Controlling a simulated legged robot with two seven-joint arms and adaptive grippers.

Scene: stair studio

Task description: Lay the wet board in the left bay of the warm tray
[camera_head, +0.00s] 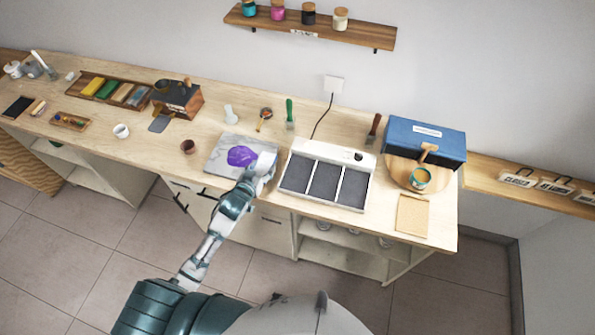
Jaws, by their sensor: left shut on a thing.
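My left gripper (264,164) is shut at the right side of a grey marbled slab (215,164), beside an irregular glossy purple patch (241,156) on it. What it grips is too small and covered to make out. No thing is clearly recognisable as the wet board; a plain tan board (412,217) lies near the counter's right front edge. The warm tray (317,149) stands just right of my left gripper. It is white with three dark grey bays, all bare; the left bay (298,174) is nearest the gripper. My right gripper is not in view.
A blue box (424,139) and a round wooden board (399,173) with a small pot (420,178) stand right of the tray. A cord (322,118) runs to the wall. A brown cup (188,147) stands left of the slab.

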